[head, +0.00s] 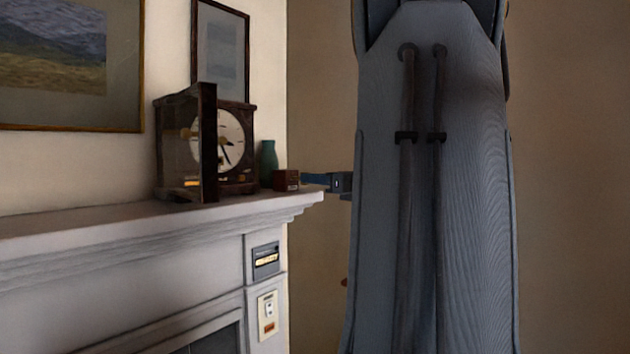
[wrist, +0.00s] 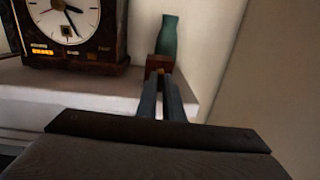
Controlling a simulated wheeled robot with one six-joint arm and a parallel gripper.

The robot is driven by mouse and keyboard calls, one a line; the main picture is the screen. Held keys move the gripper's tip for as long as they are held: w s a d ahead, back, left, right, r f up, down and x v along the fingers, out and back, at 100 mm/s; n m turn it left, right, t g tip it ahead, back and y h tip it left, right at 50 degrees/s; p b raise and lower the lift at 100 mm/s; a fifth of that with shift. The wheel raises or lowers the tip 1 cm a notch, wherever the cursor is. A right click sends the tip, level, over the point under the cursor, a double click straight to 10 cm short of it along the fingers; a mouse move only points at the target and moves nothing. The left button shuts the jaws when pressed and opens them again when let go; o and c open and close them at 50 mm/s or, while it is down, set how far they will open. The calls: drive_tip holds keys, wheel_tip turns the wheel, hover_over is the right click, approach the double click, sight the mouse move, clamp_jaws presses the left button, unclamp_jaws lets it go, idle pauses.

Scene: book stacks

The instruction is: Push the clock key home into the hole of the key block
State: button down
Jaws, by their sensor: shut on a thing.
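The key block (head: 286,180) is a small red-brown block near the right end of the mantel shelf. In the wrist view the key block (wrist: 159,63) stands just beyond my fingertips. My gripper (head: 312,180) reaches in from the right at the block's height, its tips close to the block's right side. In the wrist view my gripper (wrist: 160,82) has its fingers close together, pointing at the block. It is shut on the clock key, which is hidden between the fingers. The hole is hidden too, and I cannot tell whether the key touches the block.
A clock (head: 232,145) with its glass door (head: 180,145) swung open stands left on the mantel shelf (head: 120,222). A green vase (head: 268,163) stands right behind the block. The shelf ends just right of the block. Framed pictures hang on the wall.

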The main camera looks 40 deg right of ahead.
drive_tip(key=shift+w+a, duration=0.1)
drive_tip(key=shift+w, duration=0.9)
drive_tip(key=c, duration=1.8)
unclamp_jaws()
drive_tip(key=shift+s+d+b, duration=0.2)
drive_tip(key=shift+s+b, duration=1.25)
drive_tip(key=shift+s, duration=2.45)
